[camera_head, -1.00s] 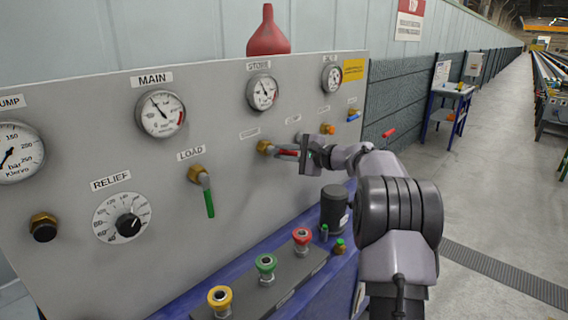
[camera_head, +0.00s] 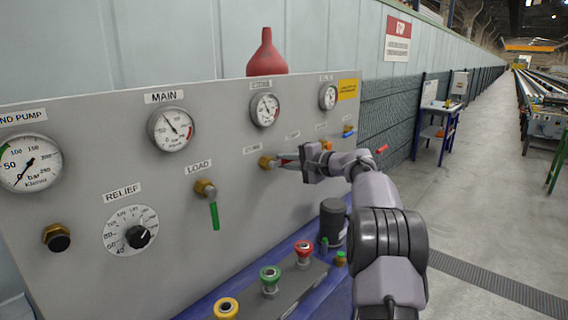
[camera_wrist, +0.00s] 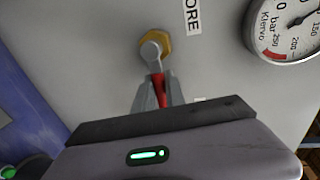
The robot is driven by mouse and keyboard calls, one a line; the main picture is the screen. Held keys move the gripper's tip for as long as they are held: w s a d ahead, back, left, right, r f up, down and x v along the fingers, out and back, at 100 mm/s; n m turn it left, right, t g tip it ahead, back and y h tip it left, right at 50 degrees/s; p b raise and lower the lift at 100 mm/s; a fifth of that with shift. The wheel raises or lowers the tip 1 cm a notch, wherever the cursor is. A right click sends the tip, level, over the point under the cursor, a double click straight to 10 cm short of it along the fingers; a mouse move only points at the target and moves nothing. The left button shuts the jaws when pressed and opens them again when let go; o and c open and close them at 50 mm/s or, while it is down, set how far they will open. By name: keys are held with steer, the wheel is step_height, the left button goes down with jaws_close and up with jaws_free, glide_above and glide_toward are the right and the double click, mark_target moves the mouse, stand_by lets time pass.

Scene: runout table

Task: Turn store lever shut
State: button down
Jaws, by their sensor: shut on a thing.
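The store lever is a short red handle on a brass valve (camera_head: 266,162) on the grey panel. It points to the right, roughly level, away from its valve. My gripper (camera_head: 292,163) is shut on the lever from the right side. In the wrist view the red lever (camera_wrist: 157,86) runs from the brass nut (camera_wrist: 154,43) down between my fingers (camera_wrist: 158,96). The outer end of the lever is hidden by my gripper. A partly cut-off STORE label (camera_wrist: 193,17) is beside the valve.
The load lever (camera_head: 214,216) is green and hangs down to the left. The STORE gauge (camera_head: 265,110) is above the valve. Coloured couplings (camera_head: 270,279) and a dark cylinder (camera_head: 333,222) stand on the blue ledge below. A blue-handled valve (camera_head: 348,132) is farther right.

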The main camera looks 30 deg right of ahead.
steer(key=c, duration=1.4)
jaws_free()
steer(key=p+v, duration=0.2)
steer(key=v, duration=1.5)
steer(key=shift+s+r, duration=0.1)
steer(key=shift+s, duration=0.1)
